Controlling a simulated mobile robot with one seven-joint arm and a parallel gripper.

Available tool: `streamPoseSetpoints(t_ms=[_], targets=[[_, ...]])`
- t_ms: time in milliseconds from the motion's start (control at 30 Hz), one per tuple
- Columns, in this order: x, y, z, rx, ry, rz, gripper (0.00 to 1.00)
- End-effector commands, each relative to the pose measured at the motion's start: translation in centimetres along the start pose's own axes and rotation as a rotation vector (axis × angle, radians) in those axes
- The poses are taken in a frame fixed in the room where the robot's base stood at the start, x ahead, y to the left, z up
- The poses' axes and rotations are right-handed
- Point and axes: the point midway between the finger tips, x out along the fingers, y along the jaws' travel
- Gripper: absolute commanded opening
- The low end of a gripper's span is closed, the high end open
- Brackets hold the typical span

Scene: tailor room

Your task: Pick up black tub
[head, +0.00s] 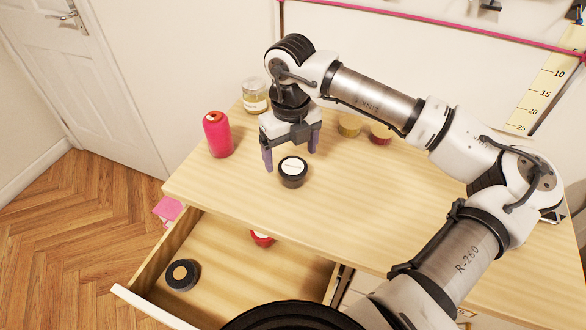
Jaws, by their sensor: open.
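A small round black tub (293,174) with a white label on its lid stands upright on the light wooden tabletop (370,220). My gripper (290,160) points down over the table, beside and above the tub. Its two purple-grey fingers are spread apart with nothing between them that I can make out. One finger is left of the tub and the other is behind and right of it. Whether a finger touches the tub cannot be told.
A pink-red bottle (218,136) stands at the table's left edge. A glass jar (255,97) stands behind my gripper. A yellow jar (349,125) and a red jar (380,133) stand near the wall. The open drawer (215,250) also holds a red item (262,238).

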Motion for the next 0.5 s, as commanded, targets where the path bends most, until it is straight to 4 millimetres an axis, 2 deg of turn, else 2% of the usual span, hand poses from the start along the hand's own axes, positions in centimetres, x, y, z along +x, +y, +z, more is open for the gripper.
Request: streamPoseSetpoints(t_ms=[167,400,500], targets=[[1.0,0.0,-0.2,0.0,0.001,0.002,0.84],[4.4,-0.1,-0.6,0.001,0.001,0.002,0.84],[5.3,-0.1,-0.6,0.001,0.001,0.0,0.84]])
